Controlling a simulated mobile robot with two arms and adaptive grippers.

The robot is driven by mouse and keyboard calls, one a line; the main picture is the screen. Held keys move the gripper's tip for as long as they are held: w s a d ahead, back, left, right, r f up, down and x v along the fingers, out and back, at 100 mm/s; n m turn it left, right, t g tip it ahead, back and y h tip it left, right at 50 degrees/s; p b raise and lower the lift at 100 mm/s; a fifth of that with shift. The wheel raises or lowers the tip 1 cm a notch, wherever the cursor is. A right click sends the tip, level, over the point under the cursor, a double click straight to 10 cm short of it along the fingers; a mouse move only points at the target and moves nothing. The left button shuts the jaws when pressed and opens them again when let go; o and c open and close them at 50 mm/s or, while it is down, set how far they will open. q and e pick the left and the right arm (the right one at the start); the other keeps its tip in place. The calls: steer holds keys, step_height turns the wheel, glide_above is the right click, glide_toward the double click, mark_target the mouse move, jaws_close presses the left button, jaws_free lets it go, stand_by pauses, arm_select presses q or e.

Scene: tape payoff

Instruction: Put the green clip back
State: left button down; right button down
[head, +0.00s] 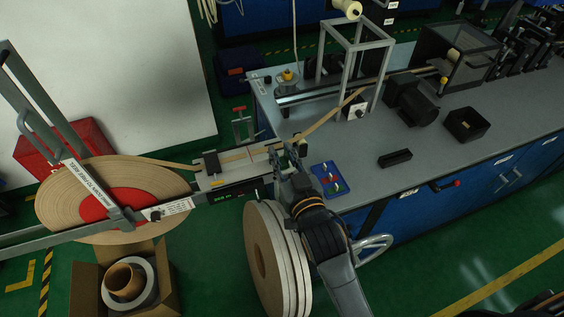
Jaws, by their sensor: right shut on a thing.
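My right gripper (283,157) reaches up from the bottom of the head view to the right end of the tape guide (238,160). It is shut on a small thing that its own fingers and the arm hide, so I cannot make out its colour. A small blue tray (318,168) lies on the bench just right of the gripper. It holds small red, green and pale pieces, too small to tell apart surely. I cannot clearly pick out the green clip. My left gripper is not in view.
A large tape reel (60,205) with a red hub stands left. Tape runs across the guide to a metal frame (321,58) on the grey bench (440,150). Black blocks (395,158) lie right of the tray. Upright rolls (262,255) and a cardboard box (84,290) stand below.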

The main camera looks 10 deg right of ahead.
steer(key=w+f+b, duration=0.4)
steer(key=w+b, duration=0.1)
steer(key=w+d+f+b, duration=0.1)
steer(key=w+f+b, duration=0.1)
steer(key=w+f, duration=0.1)
steer(key=f+b, duration=0.2)
steer(key=b, duration=0.1)
steer(key=f+b, duration=0.2)
steer(key=shift+w+d, duration=0.1)
steer(key=shift+w, duration=0.2)
steer(key=shift+r, duration=0.2)
steer(key=shift+f, duration=0.2)
steer(key=c, duration=1.2)
jaws_free()
steer(key=shift+o, duration=0.2)
